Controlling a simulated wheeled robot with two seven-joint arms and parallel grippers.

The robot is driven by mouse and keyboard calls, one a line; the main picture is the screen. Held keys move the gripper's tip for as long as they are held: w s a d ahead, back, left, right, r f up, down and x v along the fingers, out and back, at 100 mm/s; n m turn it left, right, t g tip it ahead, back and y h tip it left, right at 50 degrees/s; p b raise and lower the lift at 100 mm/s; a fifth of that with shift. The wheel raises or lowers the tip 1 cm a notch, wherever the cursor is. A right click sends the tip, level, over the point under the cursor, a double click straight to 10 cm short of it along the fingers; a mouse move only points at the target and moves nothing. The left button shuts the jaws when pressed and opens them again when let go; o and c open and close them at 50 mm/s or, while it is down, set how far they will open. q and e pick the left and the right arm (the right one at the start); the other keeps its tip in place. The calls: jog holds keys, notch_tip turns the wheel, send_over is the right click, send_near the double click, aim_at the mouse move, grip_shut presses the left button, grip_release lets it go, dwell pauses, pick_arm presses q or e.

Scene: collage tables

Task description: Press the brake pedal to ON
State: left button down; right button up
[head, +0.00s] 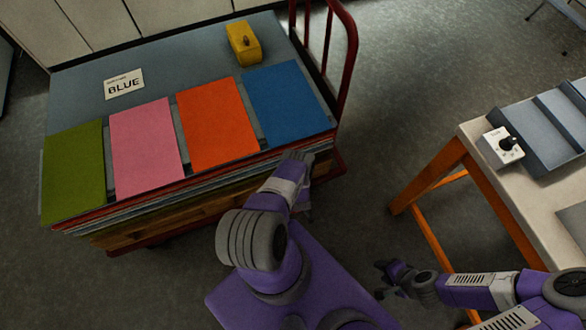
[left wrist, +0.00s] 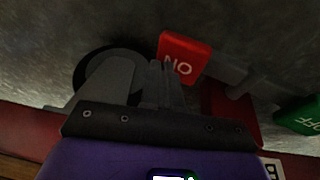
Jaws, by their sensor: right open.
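The red ON pedal (left wrist: 184,56) shows upside down in the left wrist view, low by the cart's underside. The green OFF pedal (left wrist: 300,117) is at the right edge of that view. My left gripper (left wrist: 160,66) appears shut, its fingers together beside the left edge of the red pedal; I cannot tell whether they touch it. In the head view my left forearm (head: 284,186) reaches to the cart's near right corner, and the pedals are hidden. My right gripper (head: 381,279) is open and empty, low beside the orange-legged table.
A dark caster wheel (left wrist: 88,69) is left of the fingers. A table (head: 468,128) stands right.

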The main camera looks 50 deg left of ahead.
pick_arm(q)
jog(key=w+d+r+p, duration=0.1)
jog(key=d+r+p, duration=0.1)
jog(key=r, duration=0.4)
jog(key=w+d+r+p, duration=0.2)
jog(key=r+p, duration=0.3)
jog(key=r, duration=0.1)
jog(key=shift+w+d+r, duration=0.15)
jog(key=shift+d+r, duration=0.1)
jog(key=shift+r, duration=0.1)
jog(key=s+d+r+m+h, duration=0.2)
jog(key=d+r, duration=0.4)
jog(key=r, duration=0.4)
jog(key=s+d+r+m+g+h+p, duration=0.1)
jog(key=d+r+m, duration=0.4)
jog(key=r, duration=0.6)
jog(key=s+d+r+m+h+p, duration=0.1)
jog(key=s+d+r+m+h, duration=0.2)
jog(key=d+r, duration=0.4)
notch_tip(320, 180, up, 4)
jog(key=shift+s+f+m+g+h, duration=0.3)
jog(key=shift+s+m+h, duration=0.15)
jog(key=shift+s, duration=0.65)
